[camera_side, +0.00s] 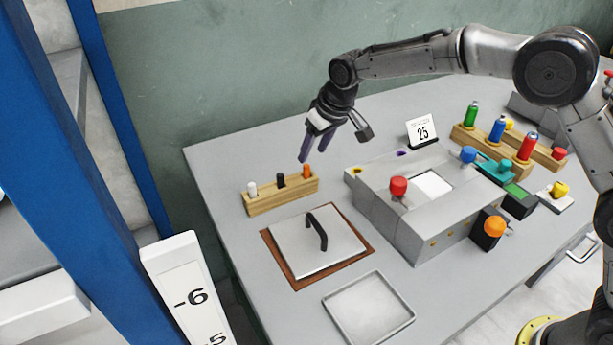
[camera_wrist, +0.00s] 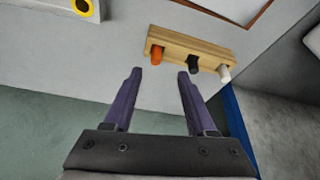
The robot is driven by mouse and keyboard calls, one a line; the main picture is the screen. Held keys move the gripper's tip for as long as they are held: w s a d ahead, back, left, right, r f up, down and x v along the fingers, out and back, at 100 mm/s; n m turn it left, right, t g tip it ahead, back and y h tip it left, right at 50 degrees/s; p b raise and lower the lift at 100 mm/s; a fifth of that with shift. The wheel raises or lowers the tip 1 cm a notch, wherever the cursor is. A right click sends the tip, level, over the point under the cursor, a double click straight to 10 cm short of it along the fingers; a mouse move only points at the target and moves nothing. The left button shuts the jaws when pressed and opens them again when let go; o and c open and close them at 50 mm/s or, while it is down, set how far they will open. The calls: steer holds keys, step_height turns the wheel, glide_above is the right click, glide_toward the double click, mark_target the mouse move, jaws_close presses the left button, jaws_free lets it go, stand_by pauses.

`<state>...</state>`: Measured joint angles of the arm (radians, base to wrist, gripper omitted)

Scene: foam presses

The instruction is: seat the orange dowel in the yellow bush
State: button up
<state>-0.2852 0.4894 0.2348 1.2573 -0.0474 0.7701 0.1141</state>
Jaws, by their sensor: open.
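The orange dowel (camera_side: 306,172) stands upright in the right end of a wooden rack (camera_side: 281,198). In the wrist view, the orange dowel (camera_wrist: 157,54) is at the left end of the rack (camera_wrist: 190,42), just beyond my fingertips. The yellow bush (camera_side: 355,170) appears at the back left corner of the grey press block's top. The wrist view shows it as a yellow ring (camera_wrist: 84,6) with a dark hole, cut by the top edge. My gripper (camera_side: 316,156) is open and empty, above and behind the rack. Its two purple fingers (camera_wrist: 158,76) are spread, with nothing between them.
A black dowel (camera_side: 281,180) and a white dowel (camera_side: 252,189) share the rack. The grey press block (camera_side: 385,212) carries red and blue knobs. A handled plate (camera_side: 300,250) and an empty tray (camera_side: 368,310) lie in front. A calendar (camera_side: 422,131) stands behind the block.

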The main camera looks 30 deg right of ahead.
mark_target(307, 165)
steer(key=shift+d+x, duration=0.1)
steer(key=shift+x, duration=1.6)
steer(key=shift+d+x, duration=0.15)
steer(key=shift+x, duration=1.5)
steer(key=shift+w, duration=0.2)
steer(key=shift+c, duration=0.4)
jaws_close()
steer(key=shift+r, duration=0.1)
